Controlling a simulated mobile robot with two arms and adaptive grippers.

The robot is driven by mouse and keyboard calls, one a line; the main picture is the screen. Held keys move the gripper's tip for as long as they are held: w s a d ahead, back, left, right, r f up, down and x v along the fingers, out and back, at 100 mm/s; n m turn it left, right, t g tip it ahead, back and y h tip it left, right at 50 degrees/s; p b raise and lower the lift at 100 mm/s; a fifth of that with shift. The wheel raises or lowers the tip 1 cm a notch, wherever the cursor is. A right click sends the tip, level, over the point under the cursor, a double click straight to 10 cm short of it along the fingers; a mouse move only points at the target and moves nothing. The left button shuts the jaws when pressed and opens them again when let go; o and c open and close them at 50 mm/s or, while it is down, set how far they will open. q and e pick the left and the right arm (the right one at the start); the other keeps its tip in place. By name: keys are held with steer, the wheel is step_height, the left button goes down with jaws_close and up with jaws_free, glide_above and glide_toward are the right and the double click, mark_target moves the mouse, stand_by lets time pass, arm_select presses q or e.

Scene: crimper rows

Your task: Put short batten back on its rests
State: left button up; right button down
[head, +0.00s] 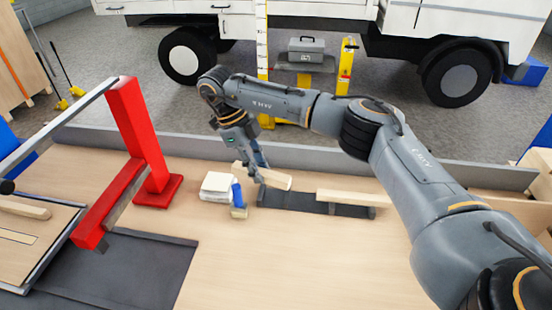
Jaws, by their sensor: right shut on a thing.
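My right gripper (258,180) reaches in from the right over the bench and is shut on a short pale batten (278,180). The batten is held slightly tilted at the left end of a dark flat strip (300,202); I cannot tell whether it touches anything below. Another, longer pale batten (345,198) lies over the right part of the strip. A small dark support (372,212) shows under it. The other rests are hard to make out. My left gripper is not in view.
A white stack (217,183) and a blue-handled tool (238,194) sit just left of the held batten. A red stand (145,135) rises further left, beside a dark mat (145,270). A grey ledge (330,158) runs behind. The front middle of the bench is clear.

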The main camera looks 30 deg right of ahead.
steer(key=w+d+f+m+t+y+p, duration=0.1)
steer(key=w+d+f+m+t+y, duration=0.1)
steer(key=m, duration=1.4)
steer(key=w+d+f+m+t+y+p, duration=0.2)
steer(key=w+d+f+m+t+y, duration=0.1)
steer(key=m, duration=1.4)
steer(key=d+t+y, duration=0.1)
steer(key=d, duration=0.1)
steer(key=shift+w+d+y, duration=0.2)
steer(key=shift+d+y, duration=0.1)
steer(key=shift+d, duration=0.1)
steer(key=shift+f, duration=0.1)
steer(key=shift+f+b, duration=1.8)
steer(key=shift+f, duration=3)
